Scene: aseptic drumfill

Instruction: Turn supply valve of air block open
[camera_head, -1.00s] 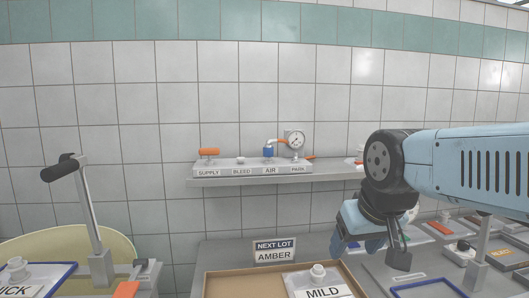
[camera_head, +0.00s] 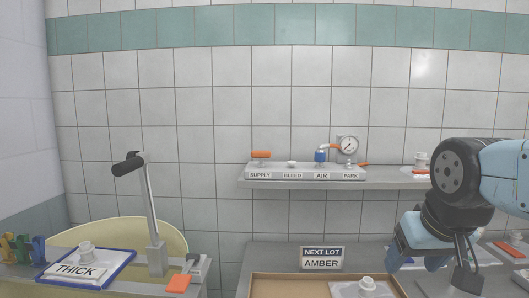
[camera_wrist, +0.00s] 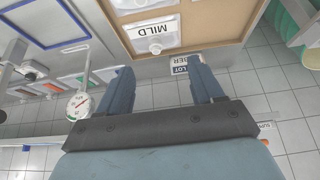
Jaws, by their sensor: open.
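The air block (camera_head: 303,172) is a grey strip on a wall shelf, labelled SUPPLY, BLEED, AIR and PARK from left to right. The supply valve's orange handle (camera_head: 261,154) lies level along the block above the SUPPLY label. A white bleed knob (camera_head: 291,163), a blue AIR fitting (camera_head: 320,156) with an orange piece and a round gauge (camera_head: 347,146) stand to its right. My gripper (camera_wrist: 163,78) is open and empty in the wrist view. In the head view it hangs right of and below the block, apart from it.
The wall shelf (camera_head: 400,184) extends right behind my arm. Below it stand a NEXT LOT AMBER sign (camera_head: 321,258) and a brown tray (camera_head: 262,286) with a MILD card. At left are a black-handled lever (camera_head: 152,215) and a THICK tray (camera_head: 122,262). Space before the block is clear.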

